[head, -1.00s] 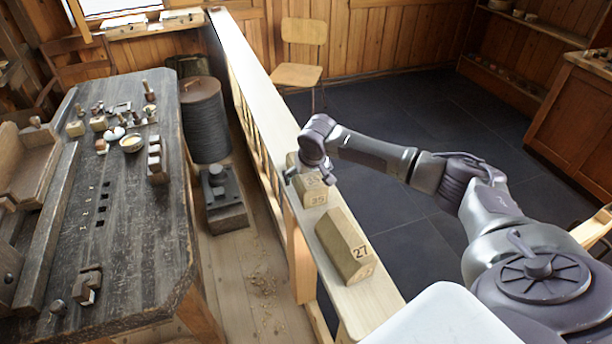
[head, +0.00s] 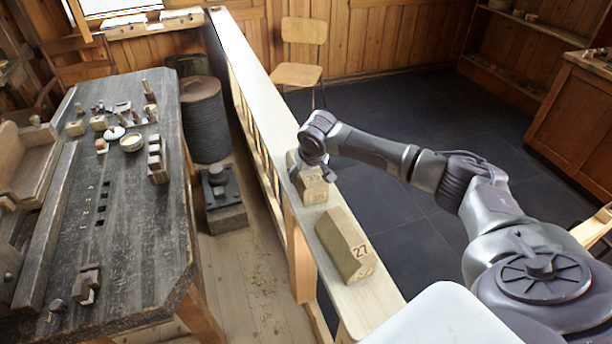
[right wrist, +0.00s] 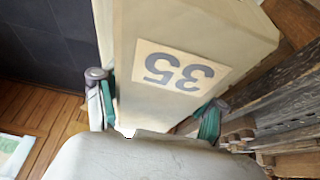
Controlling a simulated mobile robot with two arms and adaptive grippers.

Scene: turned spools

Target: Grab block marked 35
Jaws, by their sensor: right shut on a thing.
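The block marked 35 (head: 314,190) is a pale wooden block on the long light rail top, in the middle of the head view. Its number label shows upside down in the right wrist view, where the block (right wrist: 190,30) fills the upper middle. My right gripper (head: 306,172) reaches it from above. In the right wrist view the gripper (right wrist: 155,105) has one green-padded finger on each side of the block and is shut on it. A second block marked 27 (head: 344,245) lies nearer on the same rail. My left gripper is not in view.
The narrow rail top (head: 255,85) runs away from me, with dark floor on its right. A dark workbench (head: 140,220) on the left holds small turned parts and a bowl (head: 132,142). A chair (head: 300,72) stands at the back.

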